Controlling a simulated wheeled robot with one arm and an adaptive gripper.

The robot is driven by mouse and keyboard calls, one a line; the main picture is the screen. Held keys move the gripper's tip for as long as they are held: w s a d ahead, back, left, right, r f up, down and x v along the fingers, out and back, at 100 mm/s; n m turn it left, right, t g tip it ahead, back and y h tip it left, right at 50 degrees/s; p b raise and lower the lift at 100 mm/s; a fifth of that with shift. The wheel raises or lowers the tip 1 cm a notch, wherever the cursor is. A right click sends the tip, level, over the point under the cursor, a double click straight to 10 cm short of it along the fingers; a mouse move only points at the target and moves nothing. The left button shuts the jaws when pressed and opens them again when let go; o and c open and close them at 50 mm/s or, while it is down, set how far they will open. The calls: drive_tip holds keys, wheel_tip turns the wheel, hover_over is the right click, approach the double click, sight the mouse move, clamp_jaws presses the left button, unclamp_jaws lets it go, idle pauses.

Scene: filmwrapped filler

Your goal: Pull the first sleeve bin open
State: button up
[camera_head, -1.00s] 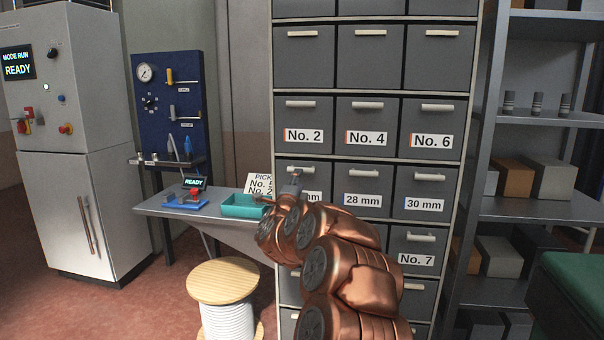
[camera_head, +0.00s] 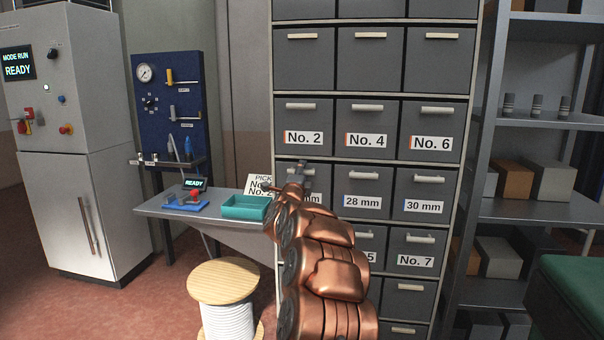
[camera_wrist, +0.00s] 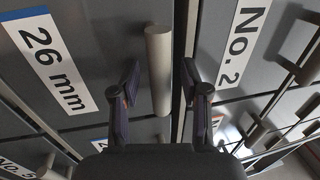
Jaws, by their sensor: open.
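The grey 26 mm bin (camera_wrist: 95,40) fills the left of the wrist view, with its white label turned sideways. Its pale bar handle (camera_wrist: 158,70) lies between the two fingers of my gripper (camera_wrist: 161,80). The fingers are open, one on each side of the handle, with gaps visible. I cannot tell how deep the handle sits between them. In the head view my gripper (camera_head: 303,170) is at the front of this bin and hides its handle and most of its label. The bin looks shut, in line with the 28 mm bin (camera_head: 363,180) and 30 mm bin (camera_head: 422,183).
The No. 2 bin (camera_head: 303,115) is directly above, and its label (camera_wrist: 243,42) is close to my right finger. A bench with a teal tray (camera_head: 245,206) stands left of the cabinet. A cable spool (camera_head: 224,283) stands on the floor in front. Shelving (camera_head: 540,208) is at right.

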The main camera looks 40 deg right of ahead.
drive_tip(key=shift+c, duration=0.4)
clamp_jaws()
